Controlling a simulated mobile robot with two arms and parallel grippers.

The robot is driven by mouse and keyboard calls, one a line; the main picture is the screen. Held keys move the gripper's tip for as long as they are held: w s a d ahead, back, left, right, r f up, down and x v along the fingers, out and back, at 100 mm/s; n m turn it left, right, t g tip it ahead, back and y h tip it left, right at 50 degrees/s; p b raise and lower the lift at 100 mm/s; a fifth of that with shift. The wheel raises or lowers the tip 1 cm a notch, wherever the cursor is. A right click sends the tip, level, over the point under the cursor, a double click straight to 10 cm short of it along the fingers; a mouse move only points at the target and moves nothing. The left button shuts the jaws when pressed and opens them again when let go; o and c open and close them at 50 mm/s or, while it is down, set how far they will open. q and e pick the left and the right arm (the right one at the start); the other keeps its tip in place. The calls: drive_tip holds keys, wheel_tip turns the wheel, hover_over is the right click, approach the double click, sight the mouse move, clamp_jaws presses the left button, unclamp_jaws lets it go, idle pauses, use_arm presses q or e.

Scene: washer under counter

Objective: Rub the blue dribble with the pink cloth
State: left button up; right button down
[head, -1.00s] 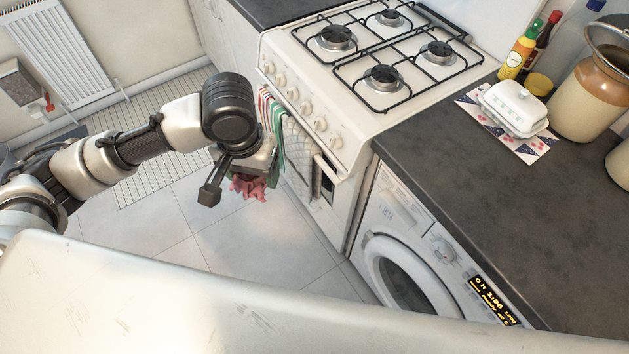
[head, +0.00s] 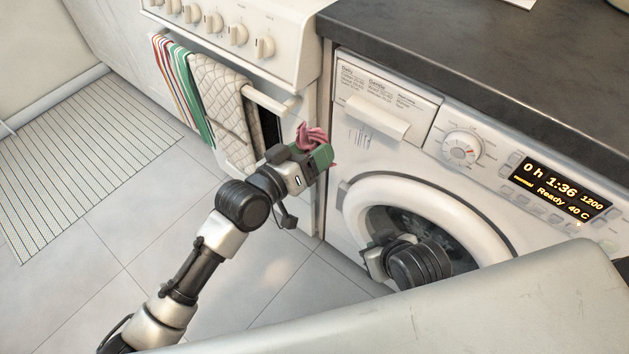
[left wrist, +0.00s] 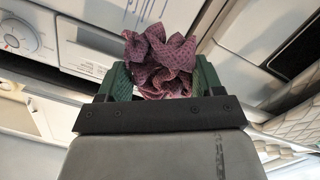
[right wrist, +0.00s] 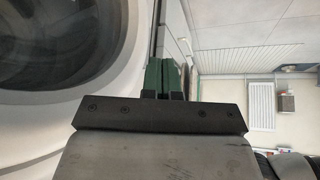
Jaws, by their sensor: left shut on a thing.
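The pink cloth (head: 311,136) is crumpled in my left gripper (head: 316,156), which is raised in front of the washer's left edge. In the left wrist view the cloth (left wrist: 158,58) bunches between the green fingers (left wrist: 162,80). The blue dribble (head: 358,138) is a few thin streaks on the washer front, below the detergent drawer's left part. It also shows at the top of the left wrist view (left wrist: 146,10). The cloth is left of the dribble, apparently apart from it. My right gripper (right wrist: 166,78) is empty, its fingers together, beside the washer door.
The washer's round door (head: 470,222) is partly hidden by my right wrist. Its dial (head: 461,149) and lit display (head: 560,188) are to the right. The cooker with hanging towels (head: 222,108) stands at left. The dark counter (head: 450,50) juts above the washer.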

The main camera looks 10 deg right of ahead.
sight(347, 127)
use_arm(q)
drive_tip(key=shift+w+d+f+n+t+b, duration=0.1)
drive_tip(key=shift+d+f+n+t+b, duration=0.2)
drive_tip(key=shift+f, duration=0.35)
drive_tip(key=shift+w+d+f+t+b, duration=0.1)
drive_tip(key=shift+f+t+b, duration=0.25)
drive_tip(key=shift+f, duration=0.25)
drive_tip(key=shift+d, duration=0.1)
drive_tip(key=b+x, duration=0.2)
drive_tip(key=x, duration=0.2)
drive_tip(key=shift+w+d, duration=0.25)
drive_tip(key=shift+d, duration=0.05)
drive_tip(key=shift+w+d+r+b, duration=0.1)
drive_tip(key=shift+w+d+b, duration=0.25)
drive_tip(key=shift+d+b, duration=0.05)
use_arm(e)
drive_tip(key=w+a+r+t+y, duration=0.2)
drive_tip(key=w+a+r+t, duration=0.1)
drive_tip(key=w+r+t, duration=0.3)
drive_tip(key=shift+r+t, duration=0.8)
drive_tip(key=shift+r, duration=0.05)
use_arm(q)
drive_tip(key=shift+w+d, duration=0.1)
drive_tip(key=shift+d, duration=0.1)
use_arm(e)
drive_tip(key=shift+w+r, duration=0.1)
